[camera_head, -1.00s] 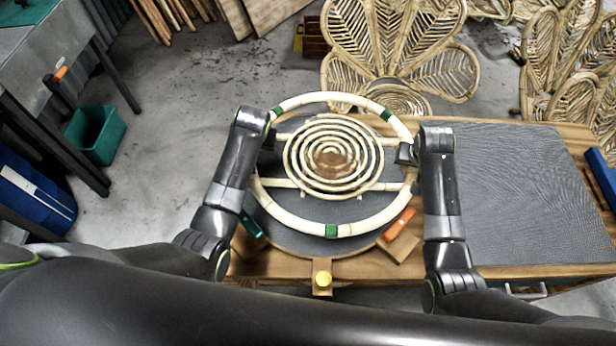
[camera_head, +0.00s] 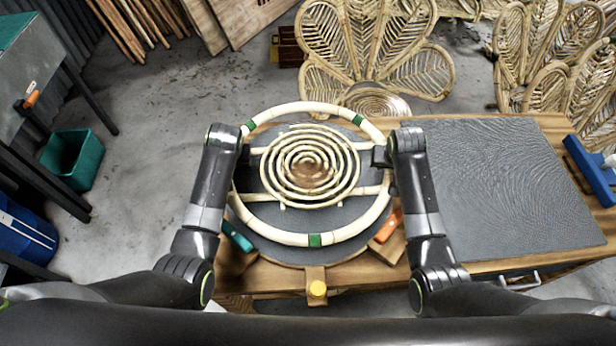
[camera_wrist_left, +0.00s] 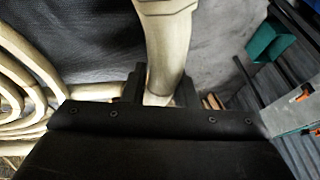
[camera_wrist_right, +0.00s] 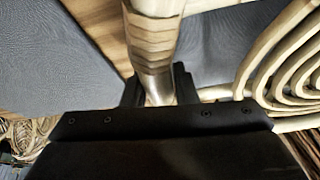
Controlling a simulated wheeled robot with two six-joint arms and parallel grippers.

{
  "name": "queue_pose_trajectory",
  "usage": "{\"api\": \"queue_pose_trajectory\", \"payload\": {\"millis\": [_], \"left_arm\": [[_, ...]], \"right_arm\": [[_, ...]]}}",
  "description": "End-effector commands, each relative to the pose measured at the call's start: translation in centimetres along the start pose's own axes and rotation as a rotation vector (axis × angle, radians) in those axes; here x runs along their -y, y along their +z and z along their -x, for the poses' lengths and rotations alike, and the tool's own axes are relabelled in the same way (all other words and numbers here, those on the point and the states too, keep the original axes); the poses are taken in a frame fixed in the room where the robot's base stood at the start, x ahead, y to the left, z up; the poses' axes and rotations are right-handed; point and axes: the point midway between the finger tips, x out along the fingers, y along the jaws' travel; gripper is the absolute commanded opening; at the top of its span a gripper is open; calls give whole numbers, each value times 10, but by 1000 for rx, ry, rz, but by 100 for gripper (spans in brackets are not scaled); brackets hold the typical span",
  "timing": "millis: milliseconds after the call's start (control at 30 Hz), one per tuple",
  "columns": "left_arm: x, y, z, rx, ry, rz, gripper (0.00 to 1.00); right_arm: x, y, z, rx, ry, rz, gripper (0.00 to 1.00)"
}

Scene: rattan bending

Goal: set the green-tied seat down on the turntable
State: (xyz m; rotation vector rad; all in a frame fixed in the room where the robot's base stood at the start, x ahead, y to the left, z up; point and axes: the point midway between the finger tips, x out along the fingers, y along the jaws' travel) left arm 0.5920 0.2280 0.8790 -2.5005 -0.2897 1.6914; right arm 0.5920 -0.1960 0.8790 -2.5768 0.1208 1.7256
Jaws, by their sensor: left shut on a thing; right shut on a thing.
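The green-tied seat (camera_head: 315,239) is a pale rattan ring with green ties, crossbars and a coiled spiral centre (camera_head: 310,170). It is over the round grey turntable (camera_head: 275,214); from above I cannot tell whether it touches. My left gripper (camera_wrist_left: 160,88) is shut on the ring's left side, and my right gripper (camera_wrist_right: 150,90) is shut on its right side. In the head view the left fingertips are mostly hidden by the arm, while the right gripper (camera_head: 382,156) shows at the rim.
A teal-handled tool (camera_head: 237,237), an orange-handled tool (camera_head: 388,226) and a yellow knob (camera_head: 317,289) sit around the turntable's front edge. A grey mat (camera_head: 500,190) covers the bench's right part. Rattan chair backs (camera_head: 380,50) stand behind. A green bin (camera_head: 72,158) is on the floor at left.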

Motion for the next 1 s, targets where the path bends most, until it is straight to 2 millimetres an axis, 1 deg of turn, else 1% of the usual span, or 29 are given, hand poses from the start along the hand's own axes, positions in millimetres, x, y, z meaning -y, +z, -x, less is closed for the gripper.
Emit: {"api": "queue_pose_trajectory", "payload": {"millis": [33,67,500,767,1000], "left_arm": [[0,-3,5,-3,3,0,0],[0,-3,5,-3,3,0,0],[-1,-2,3,-3,3,0,0],[-2,1,-4,-3,3,0,0],[-4,4,-13,-3,3,0,0]], "right_arm": [[1,-3,5,-3,-3,0,0],[1,-3,5,-3,-3,0,0],[1,-2,3,-3,-3,0,0],[1,1,-4,-3,-3,0,0],[2,5,-13,-3,-3,0,0]]}}
